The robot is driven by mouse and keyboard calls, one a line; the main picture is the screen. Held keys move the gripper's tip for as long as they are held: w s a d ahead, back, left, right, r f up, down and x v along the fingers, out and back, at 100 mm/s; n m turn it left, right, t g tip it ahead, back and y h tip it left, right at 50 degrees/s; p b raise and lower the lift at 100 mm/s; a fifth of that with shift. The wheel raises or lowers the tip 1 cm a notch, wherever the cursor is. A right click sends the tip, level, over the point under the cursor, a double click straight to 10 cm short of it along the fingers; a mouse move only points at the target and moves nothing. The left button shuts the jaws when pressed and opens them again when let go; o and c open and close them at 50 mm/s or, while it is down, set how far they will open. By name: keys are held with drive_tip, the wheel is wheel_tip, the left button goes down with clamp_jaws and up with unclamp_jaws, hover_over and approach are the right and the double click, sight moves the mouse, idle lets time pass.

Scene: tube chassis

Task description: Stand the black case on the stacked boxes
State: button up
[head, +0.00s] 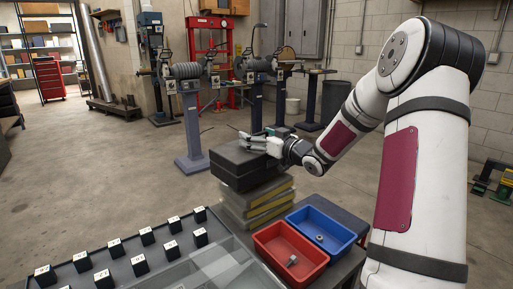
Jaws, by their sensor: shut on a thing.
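A black case (232,160) is at the top of the stack, level, in the middle of the head view. It appears as two dark layers with a seam between them; I cannot tell whether these are one case or two. Below it are the stacked boxes (258,207), grey with yellowish sides, slightly askew. My gripper (258,143) reaches in from the right at the top of the black case. It is shut on the case at its upper right edge. The fingertips are small here, and the exact grip is partly hidden. The case looks in line with the stack, with no clear gap under it.
A red bin (271,238) and a blue bin (315,214) holding small metal parts stand right of the stack. A dark tray (80,253) with several numbered black blocks is at front left. Grinders on pedestals (190,130) stand behind. Open floor lies left.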

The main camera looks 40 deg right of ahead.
drive_tip(key=shift+w+d+r, duration=0.1)
drive_tip(key=shift+w+d, duration=0.05)
drive_tip(key=shift+w, duration=0.3)
drive_tip(key=shift+f+b, duration=1)
drive_tip(key=shift+f, duration=0.9)
drive_tip(key=o, duration=1.8)
drive_tip(key=shift+f, duration=0.1)
drive_tip(key=shift+o, duration=0.2)
